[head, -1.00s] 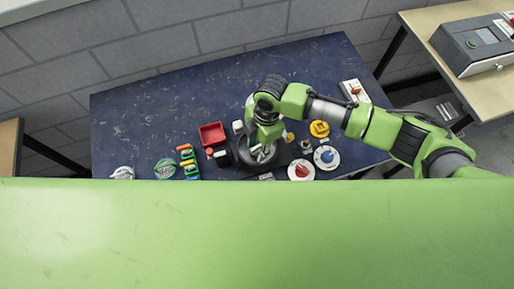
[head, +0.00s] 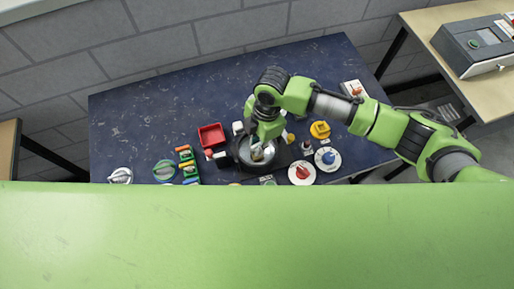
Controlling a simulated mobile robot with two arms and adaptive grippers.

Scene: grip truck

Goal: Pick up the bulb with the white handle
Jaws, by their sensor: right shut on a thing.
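My right gripper (head: 257,153) points down into a dark round pan-like holder (head: 240,160) on the blue table (head: 150,125). It is shut on a small pale thing, which looks like the bulb with the white handle; the fingers and wrist hide most of it. I cannot tell whether it touches the holder. A small white piece (head: 238,128) stands just behind the holder. My left gripper is not in view.
A red tray (head: 212,136) and a green rack (head: 187,165) with coloured pieces stand to the left. A red-knobbed dial (head: 302,173), a blue-knobbed dial (head: 327,159) and a yellow piece (head: 320,130) stand to the right. The table's back left is clear.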

